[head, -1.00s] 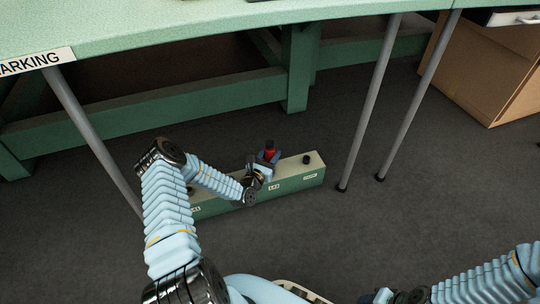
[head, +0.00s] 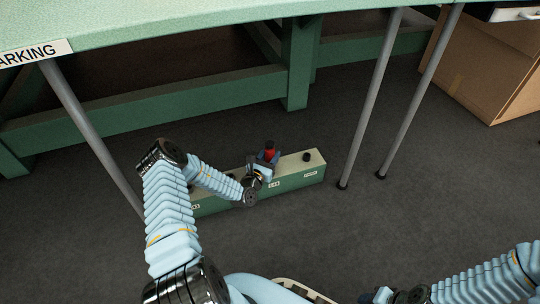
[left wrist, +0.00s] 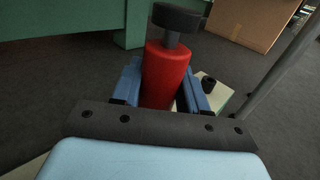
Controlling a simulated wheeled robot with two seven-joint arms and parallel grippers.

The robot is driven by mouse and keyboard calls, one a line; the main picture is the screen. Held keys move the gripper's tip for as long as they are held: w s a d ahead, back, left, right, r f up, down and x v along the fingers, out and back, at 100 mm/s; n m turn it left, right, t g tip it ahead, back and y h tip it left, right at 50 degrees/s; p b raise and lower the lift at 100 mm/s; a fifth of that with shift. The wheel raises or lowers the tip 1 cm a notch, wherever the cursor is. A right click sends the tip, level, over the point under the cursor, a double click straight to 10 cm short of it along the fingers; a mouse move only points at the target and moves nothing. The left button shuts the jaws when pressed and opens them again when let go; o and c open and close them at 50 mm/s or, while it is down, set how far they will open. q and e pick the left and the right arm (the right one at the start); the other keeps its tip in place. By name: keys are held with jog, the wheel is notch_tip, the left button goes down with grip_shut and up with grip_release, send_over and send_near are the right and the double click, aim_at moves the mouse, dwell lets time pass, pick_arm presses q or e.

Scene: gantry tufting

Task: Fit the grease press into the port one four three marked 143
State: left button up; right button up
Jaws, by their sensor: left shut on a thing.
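The grease press (left wrist: 166,75) is a red cylinder with a dark round knob on top. It also shows in the head view (head: 270,152), upright over the middle of a low green block (head: 292,181) on the floor. My left gripper (head: 268,157) is shut on the grease press, with a blue finger on each side in the left wrist view (left wrist: 168,88). A label sits on the block's front just below the press, too small to read surely. The port under the press is hidden, so I cannot tell whether the press is seated.
A black fitting (head: 306,157) stands on the block's right end. Grey table legs (head: 366,110) rise to the right, another (head: 93,140) to the left. A green bench top (head: 200,22) overhangs behind. A cardboard box (head: 497,70) stands far right. The floor in front is clear.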

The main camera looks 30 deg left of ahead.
pick_arm(q)
jog(key=shift+f, duration=0.35)
jog(key=o, duration=1.2)
jog(key=shift+o, duration=0.2)
jog(key=shift+s, duration=0.15)
jog(key=s+d+p, duration=0.1)
jog(key=s+p, duration=0.1)
jog(key=s, duration=1.1)
jog(key=shift+s, duration=0.25)
jog(key=shift+f, duration=0.1)
